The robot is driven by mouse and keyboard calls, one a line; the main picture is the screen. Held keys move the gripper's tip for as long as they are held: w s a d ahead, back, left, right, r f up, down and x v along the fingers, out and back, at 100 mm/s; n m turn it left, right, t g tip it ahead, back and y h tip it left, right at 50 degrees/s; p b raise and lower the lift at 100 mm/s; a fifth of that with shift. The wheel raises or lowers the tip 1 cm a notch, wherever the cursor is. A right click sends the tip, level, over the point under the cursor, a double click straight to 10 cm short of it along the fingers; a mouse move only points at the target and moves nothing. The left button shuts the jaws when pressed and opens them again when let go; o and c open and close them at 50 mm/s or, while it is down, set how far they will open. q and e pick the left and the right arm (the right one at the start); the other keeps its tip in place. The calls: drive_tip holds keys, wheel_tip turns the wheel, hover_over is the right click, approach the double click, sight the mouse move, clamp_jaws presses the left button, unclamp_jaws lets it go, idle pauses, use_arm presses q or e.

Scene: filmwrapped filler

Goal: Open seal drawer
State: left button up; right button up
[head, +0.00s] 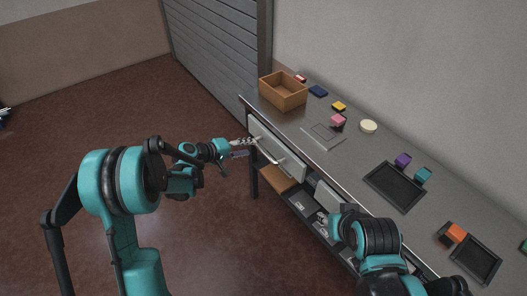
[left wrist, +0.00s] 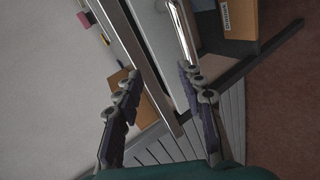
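The grey drawer (head: 292,163) is under the left end of the metal worktable, with a long bright bar handle (head: 266,153) on its front. I cannot read any label that names it as the seal drawer. My left gripper (head: 252,146) is at the left end of that drawer, close to the handle. In the left wrist view, the fingers of my left gripper (left wrist: 160,72) are spread apart with nothing held between them. The handle (left wrist: 183,35) ends near the right fingertip; I cannot tell whether they touch. My right arm shows at the lower right, but its gripper does not.
The worktable (head: 350,170) carries an open brown box (head: 283,91), black trays (head: 395,187) and several small coloured blocks. A cardboard box (head: 278,178) sits on the shelf below the drawer. The floor left of the table is clear.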

sight(263, 152)
use_arm(q)
drive_tip(key=w+f+n+t+h, duration=0.1)
drive_tip(key=w+f+n+h, duration=0.15)
drive_tip(key=f, duration=0.65)
drive_tip(key=shift+m, duration=0.45)
drive_tip(key=x, duration=0.2)
drive_tip(key=b+x, duration=0.1)
drive_tip(key=x, duration=0.2)
drive_tip(key=b+x, duration=0.1)
drive_tip(key=x, duration=0.2)
drive_tip(key=shift+w+r, duration=0.25)
clamp_jaws()
